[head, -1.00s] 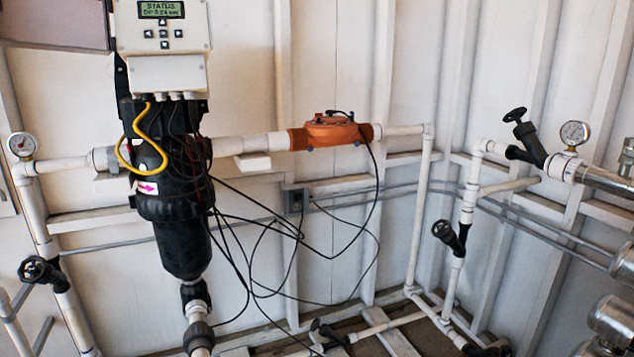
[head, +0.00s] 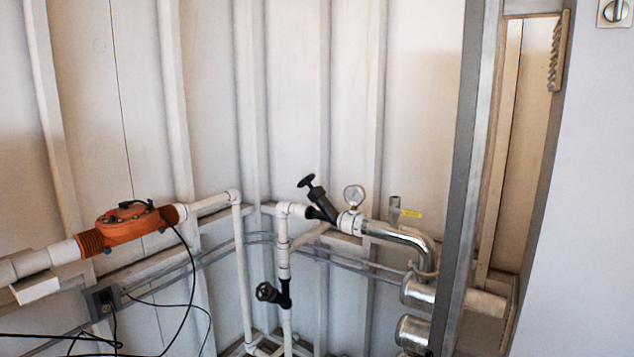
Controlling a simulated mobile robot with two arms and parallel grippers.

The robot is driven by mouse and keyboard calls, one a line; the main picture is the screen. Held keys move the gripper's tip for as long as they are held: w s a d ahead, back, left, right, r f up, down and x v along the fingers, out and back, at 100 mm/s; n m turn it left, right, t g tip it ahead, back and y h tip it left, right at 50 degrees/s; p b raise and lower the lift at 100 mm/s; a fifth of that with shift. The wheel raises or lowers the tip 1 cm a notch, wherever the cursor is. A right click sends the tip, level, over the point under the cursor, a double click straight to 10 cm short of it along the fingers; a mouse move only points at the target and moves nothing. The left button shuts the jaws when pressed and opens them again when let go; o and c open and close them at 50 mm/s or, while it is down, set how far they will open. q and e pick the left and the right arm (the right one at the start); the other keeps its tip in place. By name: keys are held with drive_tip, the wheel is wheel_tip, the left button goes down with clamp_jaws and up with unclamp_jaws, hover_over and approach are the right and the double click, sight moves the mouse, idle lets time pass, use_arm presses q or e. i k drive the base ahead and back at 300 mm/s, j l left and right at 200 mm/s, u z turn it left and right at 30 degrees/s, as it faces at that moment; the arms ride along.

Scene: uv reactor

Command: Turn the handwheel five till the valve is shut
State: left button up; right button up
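A black handwheel valve (head: 318,198) sits slanted on the upper white pipe, with its handwheel (head: 306,181) at the upper left end. A second black handwheel (head: 266,292) stands out from the vertical white pipe below it. I cannot read any number on either, so I cannot tell which is handwheel five. How far each valve is open cannot be seen. Neither of my grippers is in view.
A round gauge (head: 354,196) stands beside the upper valve. An orange flow meter (head: 128,226) and hanging black cables are at left.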

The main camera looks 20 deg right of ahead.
sight(306, 181)
drive_tip(key=i+j+z, duration=0.2)
drive_tip(key=z, duration=0.25)
drive_tip(key=i+j+z, duration=0.25)
drive_tip(key=z, duration=0.25)
drive_tip(key=i+u, duration=0.2)
drive_tip(key=u, duration=0.15)
